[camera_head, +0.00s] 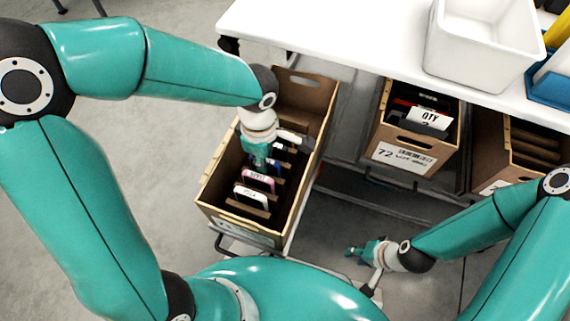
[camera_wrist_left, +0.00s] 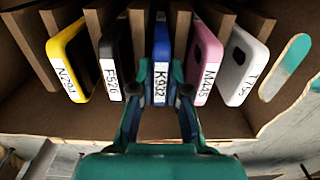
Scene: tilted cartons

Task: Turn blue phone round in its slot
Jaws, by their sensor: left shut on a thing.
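The blue phone (camera_wrist_left: 161,35) stands in a slot of the carton, with a white label reading K932 facing the left wrist camera. My left gripper (camera_wrist_left: 160,88) is shut on it, one finger at each side of the label. In the head view my left gripper (camera_head: 259,160) reaches down into the tilted carton (camera_head: 312,140) and largely hides the blue phone. My right gripper (camera_head: 360,252) hangs low at the right, away from the carton; its fingers are too small to judge.
In the left wrist view a black phone (camera_wrist_left: 115,50) and a yellow phone (camera_wrist_left: 67,50) stand left of the blue one. A pink phone (camera_wrist_left: 204,55) and a white phone (camera_wrist_left: 240,65) stand right. Cardboard dividers separate them. A white table (camera_head: 340,35) lies beyond, with another carton (camera_head: 405,150) below.

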